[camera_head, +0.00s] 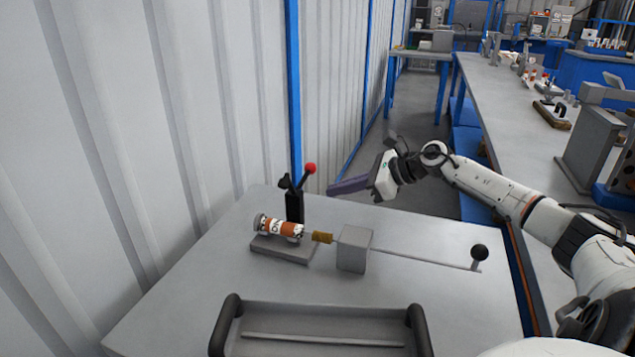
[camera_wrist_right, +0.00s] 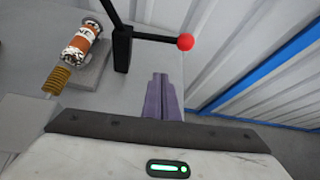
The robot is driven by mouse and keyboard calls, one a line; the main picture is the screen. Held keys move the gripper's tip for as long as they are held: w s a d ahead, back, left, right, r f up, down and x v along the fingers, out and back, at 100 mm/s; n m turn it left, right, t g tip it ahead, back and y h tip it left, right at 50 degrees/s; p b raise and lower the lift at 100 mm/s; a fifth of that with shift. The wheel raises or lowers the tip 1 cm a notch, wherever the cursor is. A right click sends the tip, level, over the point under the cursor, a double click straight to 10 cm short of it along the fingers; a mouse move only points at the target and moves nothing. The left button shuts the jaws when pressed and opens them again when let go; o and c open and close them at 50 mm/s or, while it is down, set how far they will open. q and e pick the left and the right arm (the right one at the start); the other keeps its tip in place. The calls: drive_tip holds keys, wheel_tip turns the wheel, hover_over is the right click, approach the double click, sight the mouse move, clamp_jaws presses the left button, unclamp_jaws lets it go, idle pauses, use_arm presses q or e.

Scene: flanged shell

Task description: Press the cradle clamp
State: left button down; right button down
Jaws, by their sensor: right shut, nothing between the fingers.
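The cradle clamp stands on the table with a black post (camera_head: 294,205) and a lever with a red ball knob (camera_head: 309,168). The knob (camera_wrist_right: 185,42) also shows in the right wrist view, ahead of the fingers. An orange and white cylinder (camera_head: 279,227) lies on the grey cradle base (camera_head: 283,248) beside the post. A brass-coloured tip (camera_head: 322,237) points at its right end. My right gripper (camera_head: 332,190) is shut and empty, right of the knob and apart from it. Its purple fingers (camera_wrist_right: 163,98) are together. My left gripper is not in view.
A grey block (camera_head: 354,250) stands right of the brass tip, with a rod running to a black ball handle (camera_head: 479,252). A grey tray (camera_head: 320,322) with black handles is at the table's front. A corrugated wall (camera_head: 130,130) rises behind and left.

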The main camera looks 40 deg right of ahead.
drive_tip(key=x, duration=0.5)
drive_tip(key=r, duration=0.2)
drive_tip(key=r+p, duration=0.1)
drive_tip(key=shift+w+a, duration=0.35)
drive_tip(key=shift+a, duration=0.05)
drive_tip(key=shift+a+r, duration=0.1)
drive_tip(key=shift+r, duration=0.2)
drive_tip(key=shift+w, duration=0.1)
